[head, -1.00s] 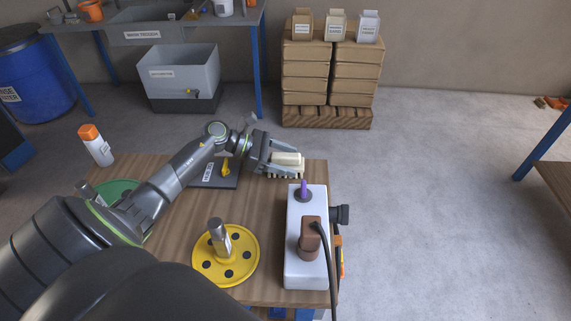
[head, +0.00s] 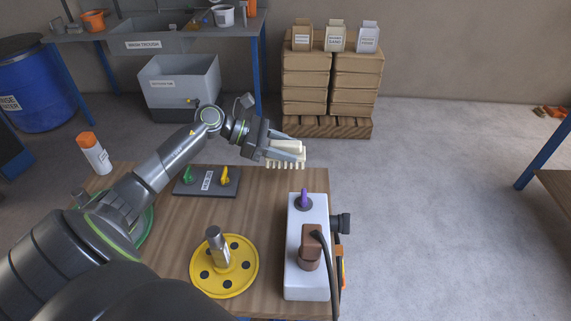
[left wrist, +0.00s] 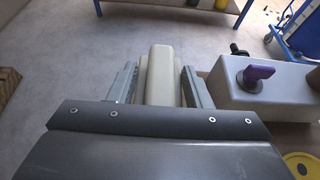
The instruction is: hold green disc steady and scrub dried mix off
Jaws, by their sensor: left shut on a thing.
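My left gripper (head: 283,148) is shut on a cream scrub brush (head: 287,152), bristles down, held above the far right edge of the wooden table. The brush back also shows between the fingers in the left wrist view (left wrist: 160,75). The green disc (head: 143,232) lies at the table's left, mostly hidden behind my left arm; only its rim shows, so I cannot see any dried mix on it. A yellow disc (head: 238,275) with dark holes and an upright metal shaft lies at the table's front middle. My right gripper is not in view.
A white box (head: 296,275) with a purple knob (head: 304,198) and brown plug stands at the table's right. A dark plate (head: 188,187) with green and yellow pieces lies at the back. An orange-capped bottle (head: 94,155) stands at the back left. The wood between is clear.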

